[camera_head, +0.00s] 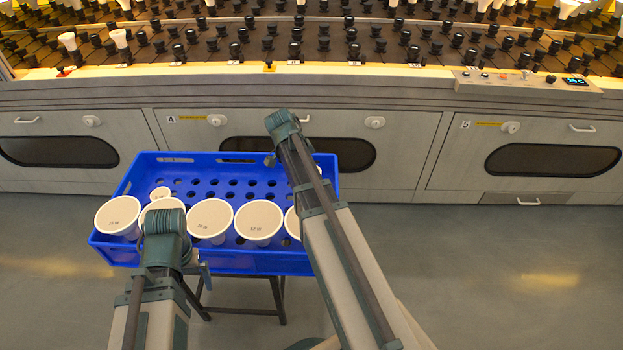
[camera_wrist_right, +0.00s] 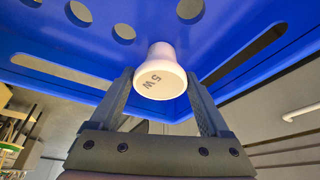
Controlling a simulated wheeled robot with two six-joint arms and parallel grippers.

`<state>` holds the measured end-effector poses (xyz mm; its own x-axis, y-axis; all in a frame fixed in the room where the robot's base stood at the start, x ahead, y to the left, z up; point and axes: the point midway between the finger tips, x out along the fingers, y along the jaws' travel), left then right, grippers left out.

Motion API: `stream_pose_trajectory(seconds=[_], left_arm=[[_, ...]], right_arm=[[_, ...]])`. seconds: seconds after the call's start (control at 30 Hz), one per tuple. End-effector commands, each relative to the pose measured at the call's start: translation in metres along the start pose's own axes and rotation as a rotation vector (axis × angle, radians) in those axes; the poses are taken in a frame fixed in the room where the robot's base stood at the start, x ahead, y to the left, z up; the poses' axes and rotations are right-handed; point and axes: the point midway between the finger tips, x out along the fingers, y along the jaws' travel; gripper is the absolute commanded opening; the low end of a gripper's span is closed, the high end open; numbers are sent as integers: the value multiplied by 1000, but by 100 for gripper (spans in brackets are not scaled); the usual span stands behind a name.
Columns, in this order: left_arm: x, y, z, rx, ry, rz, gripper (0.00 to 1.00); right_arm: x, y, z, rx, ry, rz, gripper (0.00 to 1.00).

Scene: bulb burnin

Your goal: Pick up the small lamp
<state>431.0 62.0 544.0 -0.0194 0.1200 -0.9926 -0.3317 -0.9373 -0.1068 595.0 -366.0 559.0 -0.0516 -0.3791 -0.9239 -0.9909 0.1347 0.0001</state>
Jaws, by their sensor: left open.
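A small white lamp marked 5 W (camera_wrist_right: 160,75) stands in the blue crate, between the two fingers of my right gripper (camera_wrist_right: 160,88) in the right wrist view. The fingers stand apart on either side of its rim, with what looks like a narrow gap at each side. In the head view my right arm's end (camera_head: 283,125) covers most of that part of the crate. Another small white lamp (camera_head: 160,193) sits at the crate's left. My left gripper (camera_head: 190,258) is open at the crate's front left; its fingertips are mostly hidden.
The blue crate (camera_head: 190,260) stands on a dark-legged stand. Several large white lamps (camera_head: 209,220) fill its front row; empty holes show behind them. Beyond is a grey cabinet (camera_head: 410,160) with a rack of sockets above. Floor (camera_head: 500,270) at the right is clear.

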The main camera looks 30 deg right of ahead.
Motion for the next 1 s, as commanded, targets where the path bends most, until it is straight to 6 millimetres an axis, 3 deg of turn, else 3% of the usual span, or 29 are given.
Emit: stream_pose_trajectory(seconds=[0.03,0.33,0.67,1.0], left_arm=[[0,0,0,0,0,0,100],[0,0,0,0,0,0,100],[-3,0,0,0,0,0,100],[-36,-3,2,-3,-1,3,100]], right_arm=[[0,0,0,0,0,0,69],[0,0,0,0,0,0,17],[-3,0,-1,0,0,0,17],[-33,0,-14,0,0,0,17]])
